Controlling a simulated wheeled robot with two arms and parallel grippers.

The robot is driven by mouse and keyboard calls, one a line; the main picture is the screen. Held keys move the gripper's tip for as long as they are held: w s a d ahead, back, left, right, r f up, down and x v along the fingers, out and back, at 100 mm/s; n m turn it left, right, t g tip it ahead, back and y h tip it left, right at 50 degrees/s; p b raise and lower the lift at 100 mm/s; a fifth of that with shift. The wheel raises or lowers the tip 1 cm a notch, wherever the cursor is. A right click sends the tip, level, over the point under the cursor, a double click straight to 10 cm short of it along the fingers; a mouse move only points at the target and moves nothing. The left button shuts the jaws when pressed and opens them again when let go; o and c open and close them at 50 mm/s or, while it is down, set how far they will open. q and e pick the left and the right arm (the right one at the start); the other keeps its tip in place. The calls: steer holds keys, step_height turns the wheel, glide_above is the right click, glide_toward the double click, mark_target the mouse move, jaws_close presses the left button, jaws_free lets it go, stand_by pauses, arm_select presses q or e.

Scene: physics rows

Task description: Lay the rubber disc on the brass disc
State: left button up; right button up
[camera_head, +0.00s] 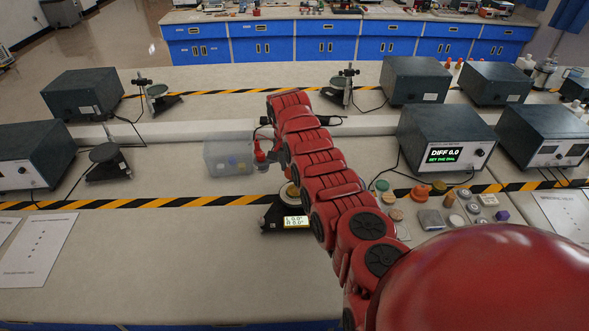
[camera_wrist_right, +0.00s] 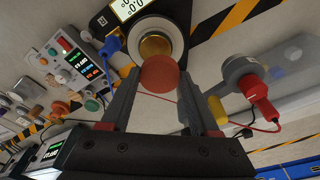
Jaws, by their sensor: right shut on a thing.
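In the right wrist view my right gripper (camera_wrist_right: 160,92) is shut on a round red-brown disc, which I take as the rubber disc (camera_wrist_right: 159,74). The brass disc (camera_wrist_right: 154,45) is gold-coloured and lies on the round pale pan of a small black device with a lit display. The held disc overlaps the near edge of the brass disc in this view; I cannot tell the gap between them. In the head view the brass disc (camera_head: 292,190) shows partly beside my red right arm, which hides the gripper. My left gripper is out of view.
The black device (camera_head: 270,220) stands on the front bench. A clear box (camera_head: 228,158) and a red-plugged fixture (camera_head: 261,155) stand behind it. Several small discs and blocks (camera_head: 430,218) lie to the right, near a DIFF display box (camera_head: 445,140). The front left bench is mostly clear.

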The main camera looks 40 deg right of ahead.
mark_target(294, 191)
steer(key=shift+s+d+f+m, duration=0.25)
steer(key=shift+s+f+m, duration=0.05)
steer(key=shift+s+f, duration=0.1)
steer(key=shift+f, duration=0.1)
steer(key=shift+f+b, duration=1.25)
steer(key=shift+f, duration=1)
steer(key=shift+p, duration=0.3)
steer(key=shift+f+b, duration=0.4)
steer(key=shift+f, duration=0.1)
steer(key=o, duration=1.4)
steer(key=shift+o, duration=0.2)
steer(key=shift+r, duration=0.15)
